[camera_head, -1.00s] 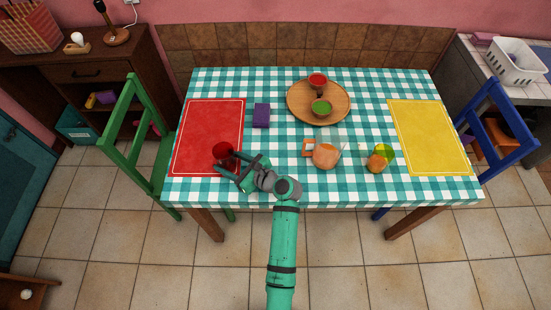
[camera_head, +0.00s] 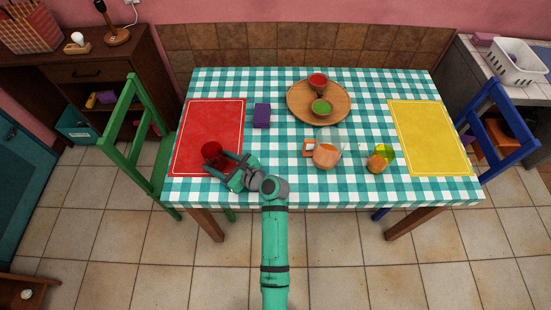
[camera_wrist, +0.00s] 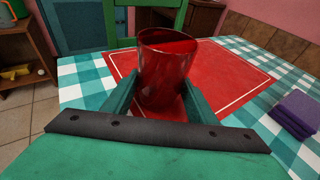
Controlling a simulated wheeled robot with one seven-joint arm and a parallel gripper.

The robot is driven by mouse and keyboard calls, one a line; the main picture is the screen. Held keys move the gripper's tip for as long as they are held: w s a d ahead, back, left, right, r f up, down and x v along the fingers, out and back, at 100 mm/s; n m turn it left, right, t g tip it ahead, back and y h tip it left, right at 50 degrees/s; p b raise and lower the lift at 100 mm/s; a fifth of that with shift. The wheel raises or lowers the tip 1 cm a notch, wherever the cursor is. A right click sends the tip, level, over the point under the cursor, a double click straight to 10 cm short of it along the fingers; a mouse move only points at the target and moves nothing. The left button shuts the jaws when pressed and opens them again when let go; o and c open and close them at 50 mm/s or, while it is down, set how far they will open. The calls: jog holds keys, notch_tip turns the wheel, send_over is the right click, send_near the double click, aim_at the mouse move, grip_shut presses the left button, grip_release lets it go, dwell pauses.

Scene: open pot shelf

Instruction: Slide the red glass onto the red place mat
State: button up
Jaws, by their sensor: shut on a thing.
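The red glass (camera_head: 212,151) stands upright on the near part of the red place mat (camera_head: 211,122), at the left of the table. My gripper (camera_head: 221,164) reaches in from the right and is shut on the red glass. In the wrist view the red glass (camera_wrist: 165,68) is between my two green fingers (camera_wrist: 157,103), with the red mat (camera_wrist: 225,72) under and behind it. The fingers hide part of the glass's lower sides.
A wooden tray (camera_head: 338,98) carries two bowls. A jug (camera_head: 327,153), a yellow-green glass with an orange fruit (camera_head: 377,164) and a yellow mat (camera_head: 429,137) are further right. The checked tablecloth (camera_head: 270,185) has free room in front.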

jog(key=o, duration=0.9)
jog(key=v, duration=1.1)
jog(key=shift+a, duration=0.1)
